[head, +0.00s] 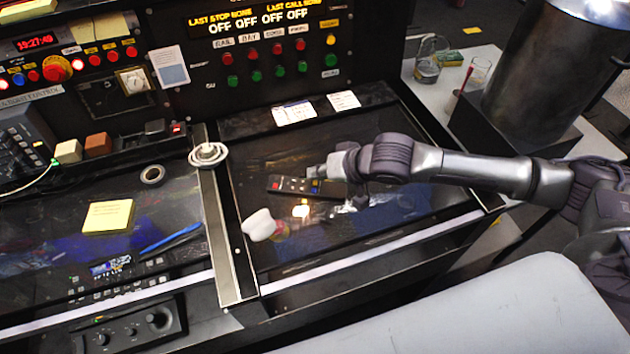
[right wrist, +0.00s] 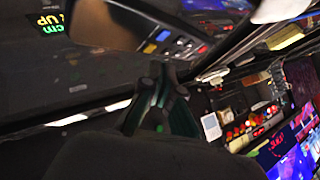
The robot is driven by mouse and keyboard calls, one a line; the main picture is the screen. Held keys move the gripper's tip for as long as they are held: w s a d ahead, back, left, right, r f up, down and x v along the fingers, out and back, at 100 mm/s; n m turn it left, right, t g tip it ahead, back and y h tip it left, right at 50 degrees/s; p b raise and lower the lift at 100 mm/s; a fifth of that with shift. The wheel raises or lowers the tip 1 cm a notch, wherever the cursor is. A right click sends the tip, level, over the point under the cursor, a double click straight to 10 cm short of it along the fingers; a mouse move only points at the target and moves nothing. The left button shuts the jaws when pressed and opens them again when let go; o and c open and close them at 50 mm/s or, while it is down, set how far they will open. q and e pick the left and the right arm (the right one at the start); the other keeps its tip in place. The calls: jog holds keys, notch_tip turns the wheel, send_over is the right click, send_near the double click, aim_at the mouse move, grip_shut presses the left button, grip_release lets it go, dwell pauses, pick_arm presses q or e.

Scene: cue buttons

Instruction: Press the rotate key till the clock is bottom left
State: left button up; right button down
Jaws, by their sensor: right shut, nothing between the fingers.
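A black handset (head: 305,187) with colored keys lies on the dark glossy desk panel right of the metal strip. I cannot read which key is the rotate key. My right gripper (head: 328,171) is shut and empty, at the handset's upper right end; I cannot tell if it touches. In the right wrist view its closed fingers (right wrist: 155,92) point toward the handset (right wrist: 165,35), which shows yellow and blue keys. A red digital clock (head: 38,41) is at the upper left of the console. Screens (right wrist: 285,150) show in the right wrist view, their pictures unclear. My left gripper is out of view.
A white mouse-like object (head: 262,226) lies left of the handset. A coiled white item (head: 208,154) sits on the metal strip. A yellow note pad (head: 108,216), tape roll (head: 152,174) and blue pen (head: 172,238) lie left. A large metal cylinder (head: 552,75) stands right.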

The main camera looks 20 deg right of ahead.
jog(key=shift+f, duration=0.1)
jog(key=shift+f, duration=0.35)
jog(key=shift+f, duration=0.25)
dwell(0.6)
jog(key=shift+r, duration=0.1)
jog(key=shift+r+p, duration=0.6)
jog(key=shift+p, duration=0.5)
jog(key=shift+r, duration=0.1)
notch_tip(320, 180, up, 5)
jog(key=p, duration=0.5)
jog(key=shift+p, duration=0.4)
